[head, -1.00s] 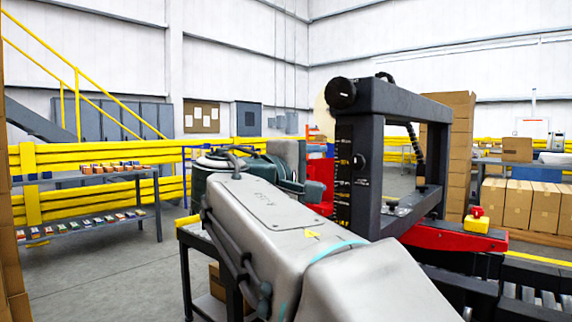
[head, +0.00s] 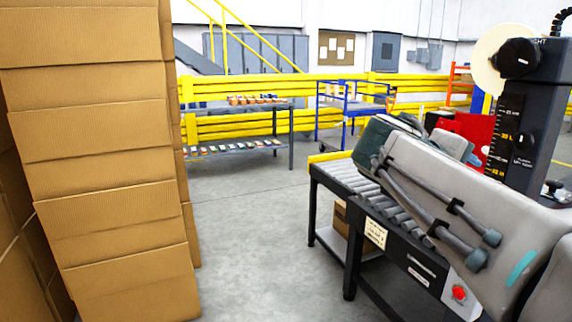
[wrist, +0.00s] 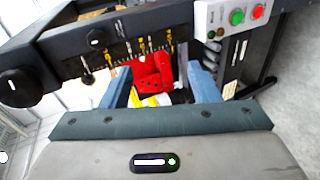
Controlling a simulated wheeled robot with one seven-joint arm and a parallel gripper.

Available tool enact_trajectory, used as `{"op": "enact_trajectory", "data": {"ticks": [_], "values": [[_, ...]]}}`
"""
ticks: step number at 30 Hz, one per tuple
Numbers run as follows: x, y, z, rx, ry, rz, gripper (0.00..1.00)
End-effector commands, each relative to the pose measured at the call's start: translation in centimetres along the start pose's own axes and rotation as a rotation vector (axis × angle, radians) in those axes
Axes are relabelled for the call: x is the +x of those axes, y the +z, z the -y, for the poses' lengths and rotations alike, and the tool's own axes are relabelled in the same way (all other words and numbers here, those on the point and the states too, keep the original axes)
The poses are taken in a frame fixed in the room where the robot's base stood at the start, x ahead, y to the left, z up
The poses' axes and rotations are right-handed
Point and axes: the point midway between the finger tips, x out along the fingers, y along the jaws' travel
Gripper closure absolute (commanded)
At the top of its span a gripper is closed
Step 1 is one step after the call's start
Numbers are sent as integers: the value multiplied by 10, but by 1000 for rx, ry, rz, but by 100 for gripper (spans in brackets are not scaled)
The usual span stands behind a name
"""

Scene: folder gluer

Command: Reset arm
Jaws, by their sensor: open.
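My arm (head: 450,190) reaches in from the lower right of the head view, over the roller conveyor and in front of the dark machine frame. Its fingers cannot be made out in that view. In the wrist view my gripper (wrist: 160,85) shows two blue-grey fingers spread well apart, open. I see nothing held between them. Beyond the gap are a red part (wrist: 152,72) and the machine's dark scaled bar (wrist: 120,40).
A tall cardboard stack (head: 95,150) fills the left of the head view. The roller conveyor (head: 365,185) has a red button (head: 459,293). A control box (wrist: 235,18) is near the gripper. Open grey floor (head: 250,240) lies between stack and conveyor. Yellow rails (head: 340,88) stand behind.

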Motion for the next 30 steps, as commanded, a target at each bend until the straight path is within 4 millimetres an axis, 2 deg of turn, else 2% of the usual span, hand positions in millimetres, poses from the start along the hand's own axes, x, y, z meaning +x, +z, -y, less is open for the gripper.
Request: {"op": "enact_trajectory", "data": {"ticks": [1, 11, 18, 24, 30], "values": [[-8, 2, -5, 11, -60, -4, 45], [-44, 19, 46, 137, -456, -9, 45], [-87, 35, 74, 269, -729, 25, 45], [-128, 46, 90, 396, -930, 76, 45], [-152, 53, 100, 484, -1047, 117, 45]]}}
